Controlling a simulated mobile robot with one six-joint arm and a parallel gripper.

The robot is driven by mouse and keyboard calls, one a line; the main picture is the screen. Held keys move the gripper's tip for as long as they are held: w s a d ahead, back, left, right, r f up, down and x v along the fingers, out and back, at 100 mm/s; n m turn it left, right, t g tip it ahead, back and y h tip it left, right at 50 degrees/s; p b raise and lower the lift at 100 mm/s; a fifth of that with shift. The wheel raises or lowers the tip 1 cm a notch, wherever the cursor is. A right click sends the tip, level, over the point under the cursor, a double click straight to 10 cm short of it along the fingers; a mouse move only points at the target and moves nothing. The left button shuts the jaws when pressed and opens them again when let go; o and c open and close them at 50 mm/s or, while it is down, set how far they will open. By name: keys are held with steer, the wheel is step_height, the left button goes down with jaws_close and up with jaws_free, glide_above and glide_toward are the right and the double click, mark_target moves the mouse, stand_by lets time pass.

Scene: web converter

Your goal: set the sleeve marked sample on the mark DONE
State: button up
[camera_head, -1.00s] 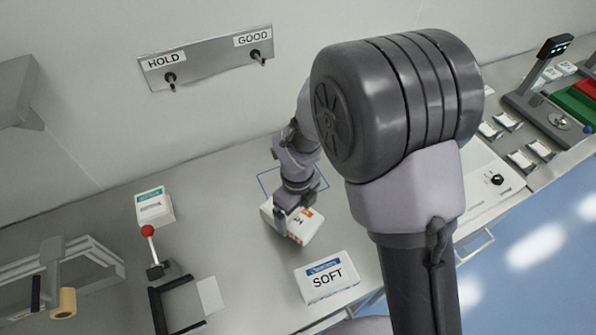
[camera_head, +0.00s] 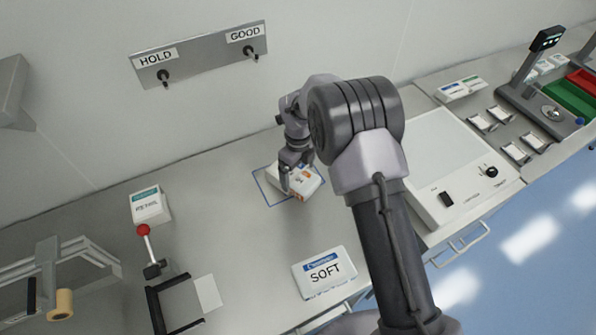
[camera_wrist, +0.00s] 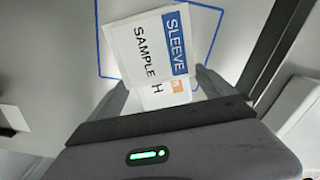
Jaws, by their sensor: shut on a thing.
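The sleeve marked sample (camera_wrist: 150,45) is a white block with a blue band reading SLEEVE, in the wrist view. A white face with an orange label and an H shows between the fingers. I cannot tell whether it belongs to the same block. In the head view the held white block with orange (camera_head: 303,182) is over the blue square outline (camera_head: 261,192). My gripper (camera_head: 285,180) is shut on it. The outline also shows in the wrist view (camera_wrist: 97,45). No word DONE is readable. I cannot tell whether the block touches the bench.
A SOFT box (camera_head: 325,272) lies near the front edge. A teal-labelled box (camera_head: 150,206) and a red-knobbed lever (camera_head: 144,232) stand to the left. A HOLD and GOOD hook plate (camera_head: 200,53) is on the wall. A white control panel (camera_head: 450,170) is at right.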

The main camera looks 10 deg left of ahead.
steer(key=o, duration=1)
